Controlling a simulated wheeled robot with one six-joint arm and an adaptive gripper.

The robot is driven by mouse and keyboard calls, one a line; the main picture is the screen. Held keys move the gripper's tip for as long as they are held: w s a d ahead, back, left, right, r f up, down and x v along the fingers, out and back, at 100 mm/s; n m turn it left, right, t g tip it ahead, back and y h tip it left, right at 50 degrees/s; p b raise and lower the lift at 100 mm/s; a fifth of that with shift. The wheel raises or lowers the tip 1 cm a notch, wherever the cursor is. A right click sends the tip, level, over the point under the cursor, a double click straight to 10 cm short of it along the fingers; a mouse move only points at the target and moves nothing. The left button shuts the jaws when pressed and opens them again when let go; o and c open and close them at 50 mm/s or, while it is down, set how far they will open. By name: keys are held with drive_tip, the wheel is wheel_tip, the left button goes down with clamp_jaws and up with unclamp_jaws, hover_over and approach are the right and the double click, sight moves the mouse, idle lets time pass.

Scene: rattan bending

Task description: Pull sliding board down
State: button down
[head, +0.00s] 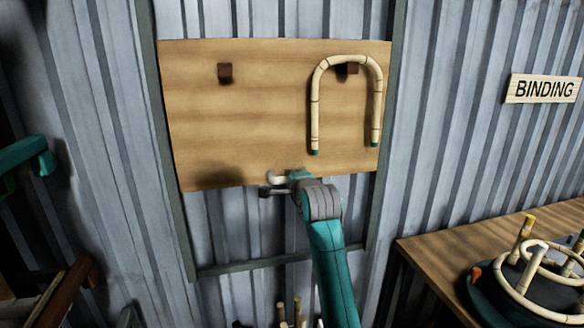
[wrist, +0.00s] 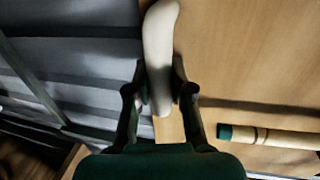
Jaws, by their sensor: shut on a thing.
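The sliding board (head: 235,130) is a wide wooden panel held between two dark vertical rails on the wall. A pale handle (wrist: 160,40) sits at its lower edge; in the head view its end (head: 273,178) shows just left of my gripper. My gripper (wrist: 160,98) is shut on the handle, with one finger on each side of it. In the head view my gripper is largely hidden by my wrist. The board (wrist: 240,55) fills the upper right of the wrist view.
A bent U-shaped rattan piece (head: 315,105) hangs on the right one of two dark pegs; the left peg (head: 225,72) is empty. A wooden table (head: 440,250) with rattan rings stands at right, below a BINDING sign (head: 543,89). Open rail space shows below the board.

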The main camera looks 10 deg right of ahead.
drive_tip(key=shift+f, duration=0.2)
drive_tip(key=c, duration=1)
unclamp_jaws()
drive_tip(key=v, duration=1.2)
